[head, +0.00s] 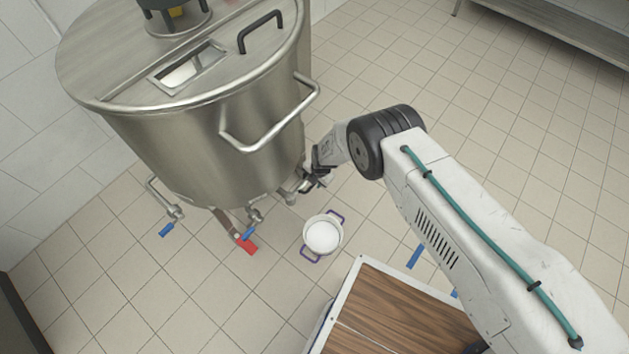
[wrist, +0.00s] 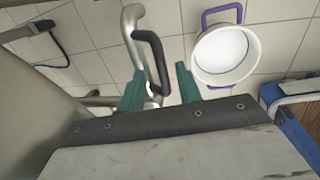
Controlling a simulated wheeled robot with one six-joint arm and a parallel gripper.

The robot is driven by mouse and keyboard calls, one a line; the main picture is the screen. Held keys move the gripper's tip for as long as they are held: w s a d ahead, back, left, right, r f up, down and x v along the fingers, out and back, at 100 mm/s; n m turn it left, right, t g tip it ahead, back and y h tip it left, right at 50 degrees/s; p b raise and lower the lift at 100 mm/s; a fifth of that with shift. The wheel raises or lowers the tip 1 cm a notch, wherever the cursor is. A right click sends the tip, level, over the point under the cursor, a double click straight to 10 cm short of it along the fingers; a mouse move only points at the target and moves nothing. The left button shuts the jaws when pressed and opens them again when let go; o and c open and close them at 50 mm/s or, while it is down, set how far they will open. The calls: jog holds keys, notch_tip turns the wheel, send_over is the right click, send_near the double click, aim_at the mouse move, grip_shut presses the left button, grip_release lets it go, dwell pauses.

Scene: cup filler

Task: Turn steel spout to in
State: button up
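The steel spout (wrist: 130,22) is a bent tube low on the steel tank (head: 215,140). A dark grey grip (wrist: 157,58) runs alongside it in the wrist view. In the head view the spout (head: 292,196) is partly hidden by my gripper (head: 318,177). In the wrist view the teal fingers of my gripper (wrist: 160,76) are apart.
A white-filled pot (head: 322,236) with purple handles stands on the tiled floor, right of the spout in the wrist view. Valves with blue and red (head: 247,246) handles hang under the tank. A wood-topped platform (head: 400,320) is at the bottom.

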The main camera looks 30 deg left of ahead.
notch_tip(320, 180, up, 7)
jog(key=d, duration=0.1)
jog(key=shift+d+f, duration=0.15)
jog(key=shift+s, duration=0.1)
dwell(0.5)
